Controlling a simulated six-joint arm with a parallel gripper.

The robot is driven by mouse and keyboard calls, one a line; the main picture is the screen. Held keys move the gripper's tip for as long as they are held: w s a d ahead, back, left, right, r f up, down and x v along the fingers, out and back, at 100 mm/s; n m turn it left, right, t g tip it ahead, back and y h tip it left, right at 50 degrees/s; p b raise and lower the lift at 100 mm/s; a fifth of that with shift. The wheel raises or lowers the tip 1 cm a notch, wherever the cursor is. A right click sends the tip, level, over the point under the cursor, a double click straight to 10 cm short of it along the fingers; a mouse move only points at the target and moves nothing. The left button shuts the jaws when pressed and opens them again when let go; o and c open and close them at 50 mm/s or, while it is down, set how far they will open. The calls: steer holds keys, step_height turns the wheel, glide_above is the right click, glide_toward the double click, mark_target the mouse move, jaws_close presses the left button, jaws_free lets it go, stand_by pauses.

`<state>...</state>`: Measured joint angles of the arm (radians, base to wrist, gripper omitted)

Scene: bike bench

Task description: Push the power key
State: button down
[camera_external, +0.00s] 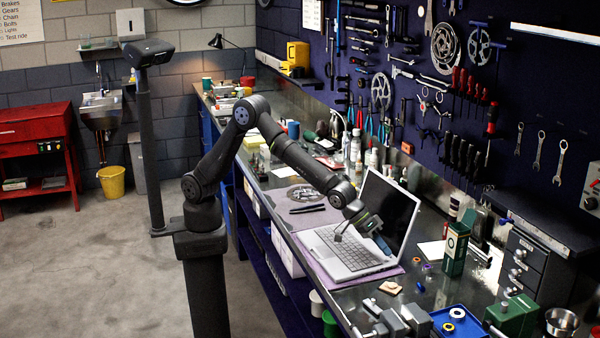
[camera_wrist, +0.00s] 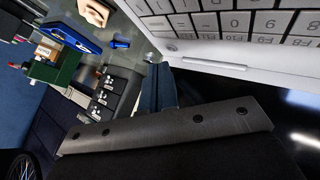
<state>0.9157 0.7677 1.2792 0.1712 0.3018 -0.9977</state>
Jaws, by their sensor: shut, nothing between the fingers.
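An open silver laptop (camera_external: 352,250) sits on a purple mat, with its dark screen (camera_external: 388,210) raised. My gripper (camera_external: 381,244) is shut and empty, low over the laptop's deck near the hinge and the screen's lower part. In the wrist view, the laptop's keyboard (camera_wrist: 245,28) appears upside down at the upper right, with number and function keys showing. The fingertips of my gripper (camera_wrist: 159,70) are close to the corner of the deck beyond the function keys. I cannot make out the power key for certain, nor whether the fingertips touch the deck.
The purple mat (camera_external: 270,207) also bears a metal disc and dark tools behind the laptop. A green box (camera_external: 456,249), a drawer cabinet (camera_external: 527,260) and a blue tray (camera_external: 460,325) stand to the right. The raised screen is close beside my gripper.

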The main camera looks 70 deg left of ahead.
steer(key=shift+r, duration=2.25)
steer(key=shift+f, duration=0.1)
step_height(320, 180, up, 4)
steer(key=shift+r, duration=0.2)
steer(key=shift+f, duration=0.1)
